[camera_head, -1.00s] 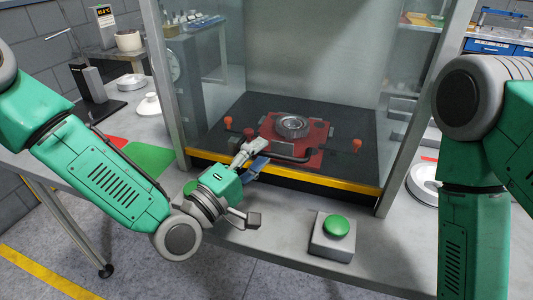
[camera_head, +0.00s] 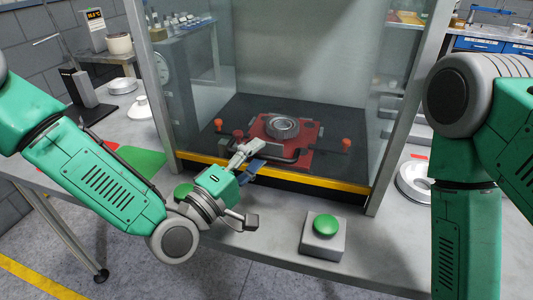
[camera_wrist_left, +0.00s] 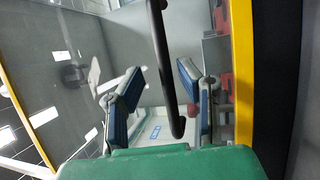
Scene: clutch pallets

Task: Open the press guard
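The press guard is a clear panel in a grey frame, with a yellow strip (camera_head: 290,178) along its lower edge; it looks down. Its black bar handle (camera_head: 290,158) is on the front. My left gripper (camera_head: 250,160) is at the left end of this handle. In the left wrist view, my left gripper (camera_wrist_left: 158,92) is open, with the handle (camera_wrist_left: 165,70) running between the two blue-padded fingers. A gap shows on both sides of the bar. My right gripper is out of view; only my right arm shows.
Behind the guard is a red fixture (camera_head: 308,158) with a metal ring part (camera_head: 283,127). A green push button (camera_head: 326,225) on a grey box stands at the front, and another green button (camera_head: 183,190) is partly behind my left arm. A white ring (camera_head: 414,182) lies at right.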

